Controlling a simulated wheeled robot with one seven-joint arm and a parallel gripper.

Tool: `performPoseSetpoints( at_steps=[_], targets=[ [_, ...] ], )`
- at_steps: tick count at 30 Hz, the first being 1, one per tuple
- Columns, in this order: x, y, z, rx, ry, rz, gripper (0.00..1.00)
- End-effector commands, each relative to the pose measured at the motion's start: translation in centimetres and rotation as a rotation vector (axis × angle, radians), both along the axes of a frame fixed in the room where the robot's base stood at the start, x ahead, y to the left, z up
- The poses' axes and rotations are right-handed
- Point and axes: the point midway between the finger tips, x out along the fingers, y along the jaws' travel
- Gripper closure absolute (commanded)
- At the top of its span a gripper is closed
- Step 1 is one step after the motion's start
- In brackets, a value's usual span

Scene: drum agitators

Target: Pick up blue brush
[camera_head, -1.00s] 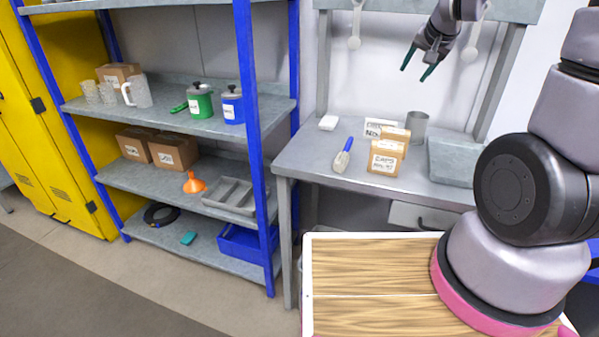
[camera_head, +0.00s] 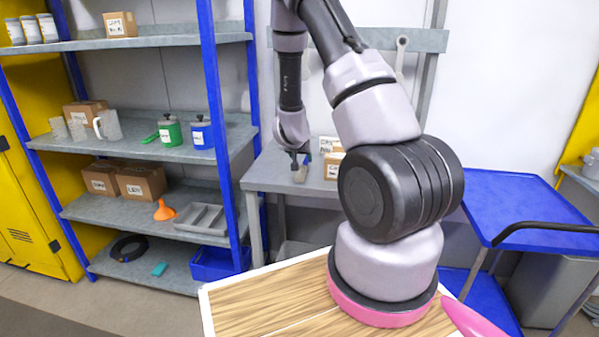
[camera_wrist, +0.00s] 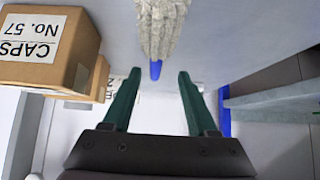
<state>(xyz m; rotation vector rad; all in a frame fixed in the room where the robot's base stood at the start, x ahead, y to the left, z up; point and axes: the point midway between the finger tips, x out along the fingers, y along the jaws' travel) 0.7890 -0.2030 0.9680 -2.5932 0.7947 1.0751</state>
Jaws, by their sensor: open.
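The blue brush has a blue handle and pale bristles. In the wrist view the brush (camera_wrist: 160,30) lies on the grey workbench, bristles at the top edge, and its short visible blue end sits between my fingertips. In the head view the pale bristles of the brush (camera_head: 300,174) show just below my gripper (camera_head: 297,160), and the handle is mostly hidden by it. My gripper also shows in the wrist view (camera_wrist: 158,76), with its two green fingers apart, one on each side of the handle. I cannot tell whether they touch it.
A cardboard box (camera_wrist: 40,45) labelled CAPS stands close to the left finger in the wrist view. In the head view, boxes (camera_head: 333,165) stand right of the brush on the workbench (camera_head: 262,178). A blue-posted shelf (camera_head: 150,190) stands left, a blue cart (camera_head: 535,205) right.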

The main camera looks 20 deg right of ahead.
Motion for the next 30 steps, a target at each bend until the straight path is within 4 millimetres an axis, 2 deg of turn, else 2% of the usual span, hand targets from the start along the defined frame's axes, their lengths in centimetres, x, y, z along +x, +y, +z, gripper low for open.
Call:
performPoseSetpoints(
  at_steps=[14, 22, 23, 27, 30],
  targets=[
    [3.2, -2.7, -3.6, 0.001, 0.000, -0.001, 0.41],
    [3.5, -2.8, -3.8, 0.001, 0.000, 0.001, 0.41],
    [3.5, -2.8, -3.8, 0.001, 0.000, 0.001, 0.45],
    [3.5, -2.7, -3.7, 0.001, 0.000, 0.001, 0.99],
    [3.4, -2.7, -3.7, 0.001, 0.000, 0.001, 1.00]
  ],
)
